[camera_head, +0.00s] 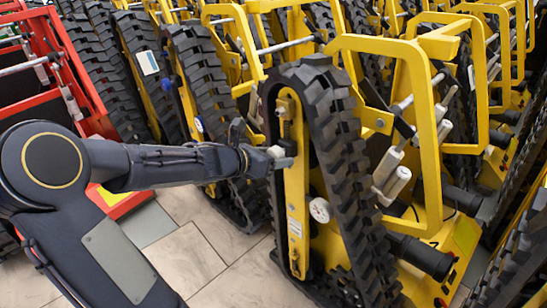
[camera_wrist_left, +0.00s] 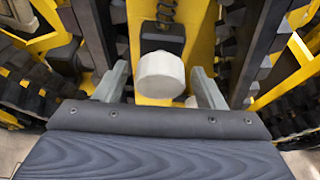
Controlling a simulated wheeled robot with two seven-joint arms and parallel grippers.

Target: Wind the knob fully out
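The knob (camera_wrist_left: 160,75) is a pale, many-sided cap on a black block at the front of a yellow bar, with a dark coil above it. In the left wrist view it sits between the fingers of my left gripper (camera_wrist_left: 160,87), with a gap on each side. The fingers are open and do not touch it. In the head view my left gripper (camera_head: 281,158) is at the upper part of the yellow bar (camera_head: 297,210), beside the black track; the pale knob (camera_head: 275,151) shows only partly there. My right gripper is not in view.
The bar belongs to a yellow tracked carrier (camera_head: 425,150) with a black rubber track (camera_head: 340,150). A white round piece (camera_head: 320,210) sits lower on it. More yellow carriers stand close behind and right. A red frame (camera_head: 75,60) is at left. Tiled floor (camera_head: 190,250) is clear in front.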

